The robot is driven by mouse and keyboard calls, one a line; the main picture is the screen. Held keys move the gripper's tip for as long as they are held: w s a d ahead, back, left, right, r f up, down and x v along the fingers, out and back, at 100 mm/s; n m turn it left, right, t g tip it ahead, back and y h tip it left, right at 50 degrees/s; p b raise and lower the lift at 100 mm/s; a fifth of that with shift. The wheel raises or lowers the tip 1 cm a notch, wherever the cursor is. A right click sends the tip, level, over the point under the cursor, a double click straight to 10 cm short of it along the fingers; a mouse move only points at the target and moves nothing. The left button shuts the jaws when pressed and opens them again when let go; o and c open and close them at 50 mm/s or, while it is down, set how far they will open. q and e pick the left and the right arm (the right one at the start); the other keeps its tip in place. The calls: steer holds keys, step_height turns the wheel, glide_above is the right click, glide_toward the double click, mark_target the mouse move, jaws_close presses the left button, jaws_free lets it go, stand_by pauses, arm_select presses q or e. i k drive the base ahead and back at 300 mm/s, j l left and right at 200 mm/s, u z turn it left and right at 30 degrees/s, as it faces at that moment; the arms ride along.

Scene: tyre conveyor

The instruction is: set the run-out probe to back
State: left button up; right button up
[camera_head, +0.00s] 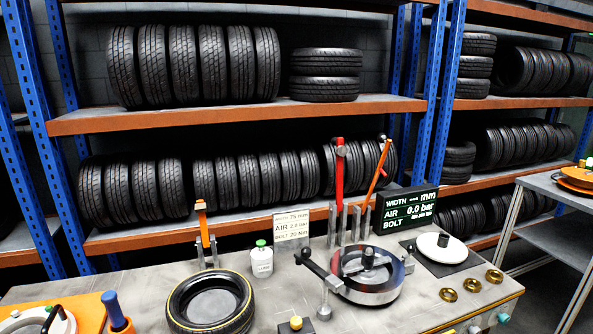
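A round metal fixture (367,274) stands on the grey bench, with a dark hub and knob at its centre. A dark lever (318,268) with a black ball at its upper left end reaches to the fixture's left side. It may be the run-out probe, but I cannot tell for sure, nor read its setting. A small metal post (324,302) with a wide foot stands just in front of it. Neither of my grippers shows in the head view.
A tyre (210,302) lies flat at the bench front. A white card (291,230) and a dark display (410,208) stand behind. Upright tools (339,170) rise behind the fixture. Brass rings (472,285) lie right. A white bottle (262,262) stands left of the fixture.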

mark_target(409, 265)
steer(key=i+l, duration=0.75)
steer(key=l, duration=0.2)
steer(key=z, duration=0.05)
